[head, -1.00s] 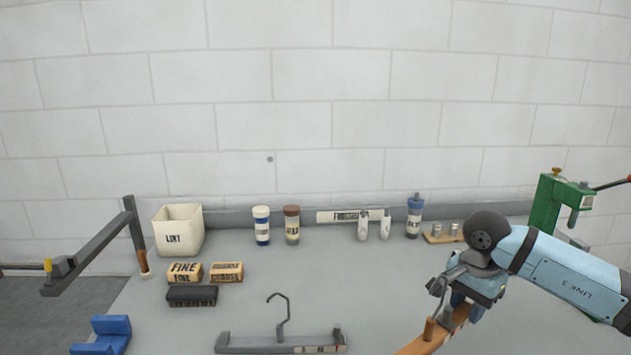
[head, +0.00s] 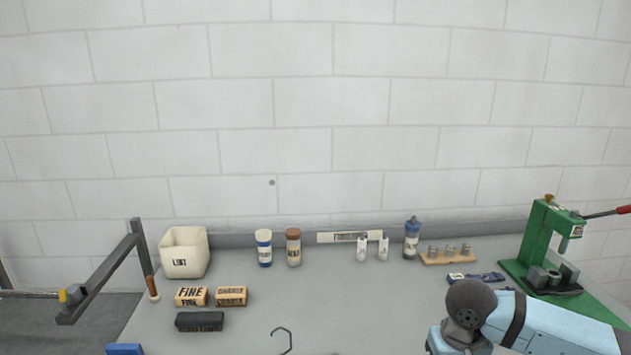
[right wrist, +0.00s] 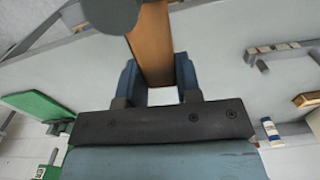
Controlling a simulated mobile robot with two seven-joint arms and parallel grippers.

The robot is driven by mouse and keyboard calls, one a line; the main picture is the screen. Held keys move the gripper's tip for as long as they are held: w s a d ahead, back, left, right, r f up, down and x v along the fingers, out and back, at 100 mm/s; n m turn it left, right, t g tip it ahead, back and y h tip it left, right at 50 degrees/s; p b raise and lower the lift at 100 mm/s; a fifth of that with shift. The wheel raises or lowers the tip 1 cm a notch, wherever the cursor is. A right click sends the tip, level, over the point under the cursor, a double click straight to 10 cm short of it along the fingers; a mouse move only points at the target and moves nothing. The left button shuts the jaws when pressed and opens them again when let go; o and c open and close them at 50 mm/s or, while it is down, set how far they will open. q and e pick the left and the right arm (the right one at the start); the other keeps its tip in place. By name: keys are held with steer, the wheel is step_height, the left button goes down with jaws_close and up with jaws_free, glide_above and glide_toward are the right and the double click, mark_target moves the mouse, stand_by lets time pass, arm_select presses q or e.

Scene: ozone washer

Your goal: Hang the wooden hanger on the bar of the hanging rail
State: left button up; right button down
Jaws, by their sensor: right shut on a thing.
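My right gripper (right wrist: 157,78) is shut on the wooden hanger (right wrist: 152,40), whose brown wood runs up between the two blue fingers in the right wrist view. In the head view my right wrist shows at the bottom right; the fingers and the wooden hanger are cut off below. At the left stands a dark grey frame, which looks like the hanging rail (head: 100,280). A thin bar (head: 30,294) with a yellow piece at its end meets this frame and runs out of the left edge. The wooden hanger is apart from it. My left gripper is not in view.
A LINT bin (head: 185,255), labelled blocks (head: 192,297), a black brush (head: 200,321) and bottles (head: 293,248) stand left and back. A green press (head: 545,240) stands right. The middle of the bench is clear.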

steer(key=s+r+p, duration=0.2)
steer(key=r, duration=0.1)
steer(key=shift+s+r, duration=0.2)
steer(key=shift+r, duration=0.05)
steer(key=shift+s+r+p, duration=0.35)
steer(key=shift+s+p, duration=0.1)
steer(key=shift+p, duration=0.1)
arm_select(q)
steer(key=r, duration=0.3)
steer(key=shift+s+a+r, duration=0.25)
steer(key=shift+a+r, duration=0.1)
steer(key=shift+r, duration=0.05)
arm_select(e)
steer(key=shift+f, duration=0.1)
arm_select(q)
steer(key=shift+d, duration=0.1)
